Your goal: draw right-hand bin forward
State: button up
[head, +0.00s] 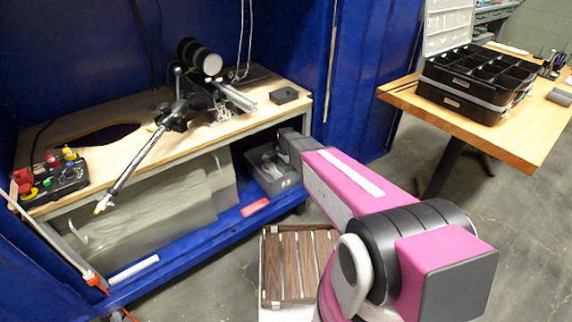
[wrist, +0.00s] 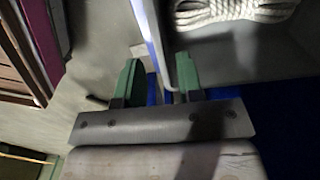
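The right-hand bin (head: 278,182) is a grey open box on the blue lower shelf, at the right end under the workbench. In the wrist view its grey inside (wrist: 240,50) is at the upper right, with a coil of pale rope (wrist: 235,10) in it. My gripper (head: 284,142) is at the bin's upper right in the head view, and its fingertips are hidden there. In the wrist view my gripper (wrist: 158,80) has its two green fingers apart, with the bin's pale rim (wrist: 183,72) near the right finger. Whether a finger touches the rim I cannot tell.
A slatted wooden crate (head: 290,262) stands on the floor before the shelf. A translucent sheet (head: 150,200) hangs left of the bin. A red label (head: 255,207) is on the shelf's edge. A table (head: 520,145) with a black organizer stands at the right.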

notch_tip(320, 180, down, 9)
jog(key=shift+f, duration=0.1)
dwell(0.3)
grip_shut()
